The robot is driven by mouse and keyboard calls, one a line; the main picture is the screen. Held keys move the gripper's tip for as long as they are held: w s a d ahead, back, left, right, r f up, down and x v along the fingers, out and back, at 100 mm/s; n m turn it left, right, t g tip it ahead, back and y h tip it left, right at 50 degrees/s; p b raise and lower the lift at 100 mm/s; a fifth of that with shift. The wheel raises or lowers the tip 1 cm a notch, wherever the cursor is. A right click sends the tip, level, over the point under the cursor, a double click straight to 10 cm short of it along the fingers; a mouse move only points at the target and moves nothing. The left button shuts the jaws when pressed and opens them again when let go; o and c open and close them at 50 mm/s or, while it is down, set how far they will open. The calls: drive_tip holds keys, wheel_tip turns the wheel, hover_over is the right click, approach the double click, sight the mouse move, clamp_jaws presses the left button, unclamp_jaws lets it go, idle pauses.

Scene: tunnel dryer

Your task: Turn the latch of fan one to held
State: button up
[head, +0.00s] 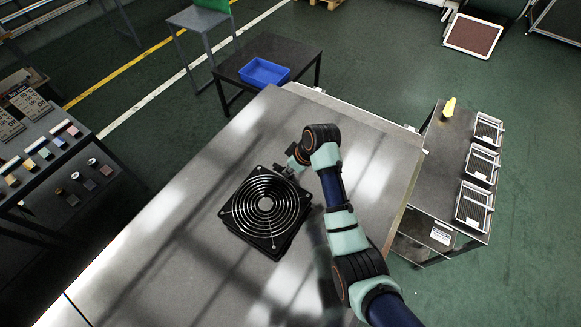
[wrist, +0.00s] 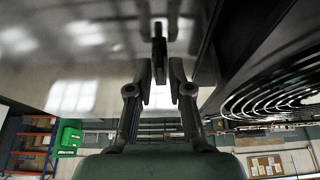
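The black fan (head: 240,218) lies on the large grey metal top, its round wire grille facing up. Its grille (wrist: 275,95) also fills the right side of the wrist view. My gripper (head: 284,171) is at the fan's far edge, partly hidden by my own wrist in the head view. In the wrist view my gripper (wrist: 159,68) has its two fingers apart. A narrow dark upright piece (wrist: 159,48), which looks like the latch, stands between the fingertips. I see small gaps beside it and cannot tell any contact. The latch's set position cannot be read.
The grey metal top (head: 150,240) is clear around the fan. A dark table with a blue bin (head: 264,72) stands behind it. At the right, a cart (head: 440,160) carries several wire-framed trays and a yellow item. A rack with coloured samples (head: 50,150) is at the left.

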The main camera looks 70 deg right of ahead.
clamp_jaws()
drive_tip(key=shift+n, duration=0.3)
drive_tip(key=n, duration=0.1)
drive_tip(key=n+y, duration=0.1)
drive_tip(key=n+b, duration=0.1)
drive_tip(key=shift+d+n+y, duration=0.25)
drive_tip(key=shift+n+y, duration=0.15)
drive_tip(key=n+b, duration=0.1)
drive_tip(key=n, duration=0.1)
drive_tip(key=n+y+b, duration=0.1)
drive_tip(key=n+b, duration=0.1)
drive_tip(key=shift+w+d+f+g+y, duration=0.1)
drive_tip(key=shift+g+y, duration=0.2)
drive_tip(key=shift+g, duration=0.1)
drive_tip(key=n+g+y+b, duration=0.1)
drive_tip(key=n+b, duration=0.3)
drive_tip(key=n, duration=0.1)
drive_tip(key=shift+w+d, duration=0.1)
drive_tip(key=shift+w, duration=0.05)
drive_tip(key=n+g+b, duration=0.1)
drive_tip(key=n, duration=0.1)
drive_tip(key=n+b, duration=0.1)
drive_tip(key=n, duration=0.1)
drive_tip(key=shift+w+g+y, duration=0.1)
drive_tip(key=shift+g+y, duration=0.3)
drive_tip(key=shift+r+n, duration=0.2)
drive_tip(key=shift+n, duration=0.1)
drive_tip(key=shift+o, duration=2.2)
unclamp_jaws()
